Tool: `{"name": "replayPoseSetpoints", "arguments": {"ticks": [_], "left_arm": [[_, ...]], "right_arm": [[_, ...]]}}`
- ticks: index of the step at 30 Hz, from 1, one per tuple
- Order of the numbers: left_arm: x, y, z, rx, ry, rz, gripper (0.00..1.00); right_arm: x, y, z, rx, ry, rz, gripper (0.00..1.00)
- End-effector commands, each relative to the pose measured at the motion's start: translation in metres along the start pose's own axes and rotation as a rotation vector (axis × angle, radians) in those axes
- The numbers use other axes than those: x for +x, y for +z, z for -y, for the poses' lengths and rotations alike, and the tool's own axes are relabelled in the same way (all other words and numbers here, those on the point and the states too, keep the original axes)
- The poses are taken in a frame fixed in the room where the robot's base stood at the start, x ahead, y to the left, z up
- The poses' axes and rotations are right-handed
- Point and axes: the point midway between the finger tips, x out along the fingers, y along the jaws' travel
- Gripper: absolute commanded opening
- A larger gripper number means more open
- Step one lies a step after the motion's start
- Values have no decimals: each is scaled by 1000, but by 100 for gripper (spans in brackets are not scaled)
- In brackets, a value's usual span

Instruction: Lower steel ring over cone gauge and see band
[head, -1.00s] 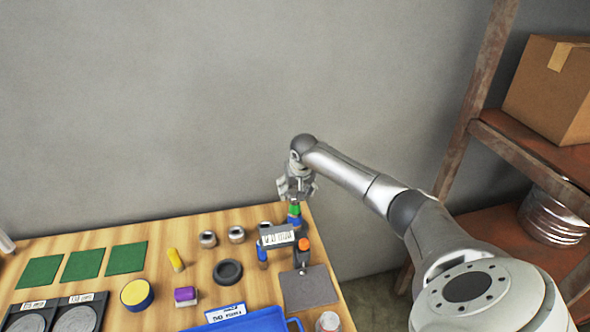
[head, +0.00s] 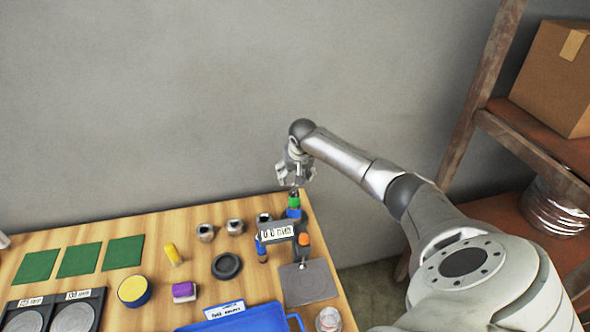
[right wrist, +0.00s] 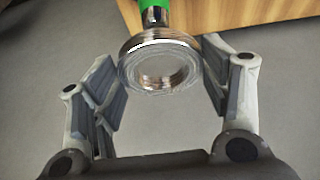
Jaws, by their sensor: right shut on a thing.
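My right gripper (head: 294,174) is at the table's back right corner, shut on a steel ring. The ring (right wrist: 160,66) shows between the fingertips in the right wrist view, its round opening facing the camera. The cone gauge (head: 293,205) stands upright below the gripper in the head view, with green and blue bands. Its green part (right wrist: 153,4) and a metal piece show past the ring in the right wrist view. The ring appears apart from the gauge's bands; whether it touches the tip I cannot tell. My left gripper is not in view.
Other metal rings (head: 235,227) stand to the left. A grey pad (head: 308,283) and blue tray (head: 245,320) lie nearer. A shelf stands right.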

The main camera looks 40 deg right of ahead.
Motion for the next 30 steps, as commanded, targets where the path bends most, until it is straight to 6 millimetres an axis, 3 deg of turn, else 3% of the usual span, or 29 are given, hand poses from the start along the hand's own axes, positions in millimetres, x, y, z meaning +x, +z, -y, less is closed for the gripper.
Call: {"name": "replayPoseSetpoints", "arguments": {"ticks": [4, 18, 30], "left_arm": [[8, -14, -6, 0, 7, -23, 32], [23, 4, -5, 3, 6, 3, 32], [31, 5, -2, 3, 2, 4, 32]], "right_arm": [[14, 6, 0, 0, -1, 0, 33], [48, 20, 0, 1, 0, 0, 33], [66, 27, 0, 0, 0, -1, 33]]}}
